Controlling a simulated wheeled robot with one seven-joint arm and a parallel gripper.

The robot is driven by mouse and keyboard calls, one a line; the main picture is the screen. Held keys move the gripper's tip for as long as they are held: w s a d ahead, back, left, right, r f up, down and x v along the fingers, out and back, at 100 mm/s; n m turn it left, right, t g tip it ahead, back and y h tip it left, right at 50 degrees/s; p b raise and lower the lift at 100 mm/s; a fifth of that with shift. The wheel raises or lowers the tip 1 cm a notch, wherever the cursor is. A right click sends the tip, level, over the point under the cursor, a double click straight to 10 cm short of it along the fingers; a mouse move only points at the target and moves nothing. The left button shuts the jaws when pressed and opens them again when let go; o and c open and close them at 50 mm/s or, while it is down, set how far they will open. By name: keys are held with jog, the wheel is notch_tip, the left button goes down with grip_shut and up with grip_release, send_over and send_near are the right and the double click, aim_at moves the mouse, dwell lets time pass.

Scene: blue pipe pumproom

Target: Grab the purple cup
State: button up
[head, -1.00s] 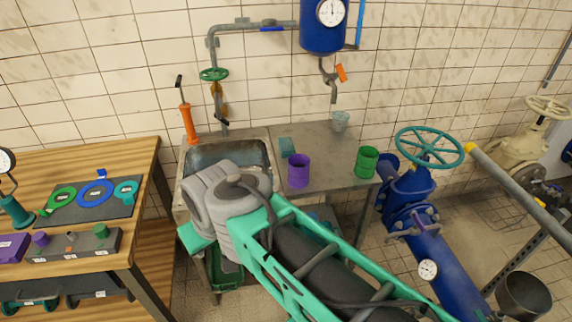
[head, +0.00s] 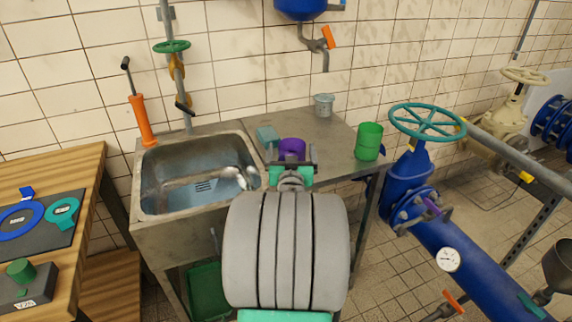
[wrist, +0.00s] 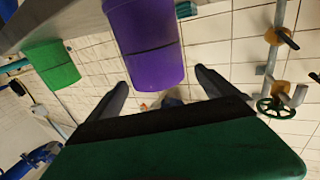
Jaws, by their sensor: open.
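The purple cup (head: 292,146) stands on the metal counter beside the sink; its lower part is hidden behind my gripper in the head view. My gripper (head: 291,168) is in front of the cup, pointing at it. In the wrist view, which looks upside down, the purple cup (wrist: 147,42) fills the upper middle. The two fingers of my gripper (wrist: 161,80) are spread wide, one toward each side of the cup. The gripper is open and empty. I cannot tell whether a finger touches the cup.
A green cup (head: 369,141) stands to the right on the counter (head: 333,140). A small grey cup (head: 324,105) and a teal block (head: 268,136) stand behind. The sink (head: 180,207) is to the left. A blue valve with a teal handwheel (head: 427,121) stands right of the counter.

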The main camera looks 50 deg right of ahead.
aim_at(292, 140)
jog(key=x, duration=0.6)
jog(key=shift+s+d+f, duration=0.1)
jog(key=shift+d+f, duration=0.05)
jog(key=shift+f, duration=0.15)
jog(key=c, duration=2)
